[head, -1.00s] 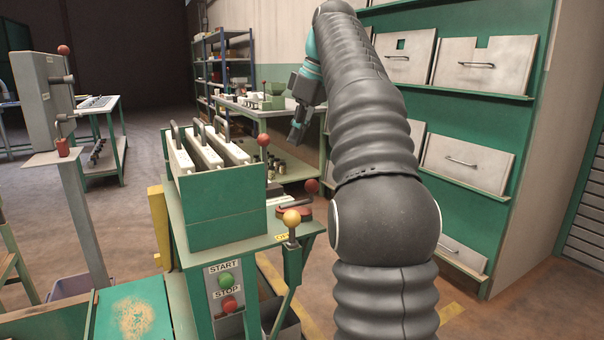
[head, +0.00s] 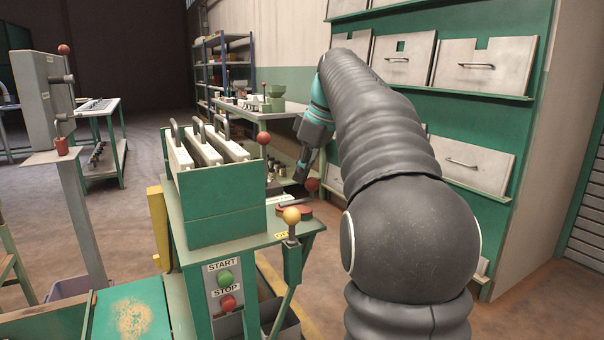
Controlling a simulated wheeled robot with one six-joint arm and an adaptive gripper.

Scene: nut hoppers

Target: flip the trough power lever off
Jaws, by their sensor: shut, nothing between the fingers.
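Several ball-topped levers show, and I cannot tell which is the trough power lever. A yellow-ball lever (head: 291,216) stands upright at the front right corner of the green machine. A red-ball lever (head: 263,139) stands behind the green hopper box, and another red ball (head: 312,185) shows at the machine's right rear. A grey switch box (head: 42,98) on a post at left carries a lever with a red ball (head: 64,49) on top. My gripper (head: 301,175) is shut and empty, pointing down, just above and left of the right rear red ball in the picture. It touches nothing that I can make out.
The green hopper box (head: 224,208) holds white panels with dark handles. START (head: 225,278) and STOP (head: 228,303) buttons are on the machine's front. A green rack with grey bins (head: 403,57) stands at right, behind my arm. A bench (head: 260,110) stands behind. Floor at left is partly clear.

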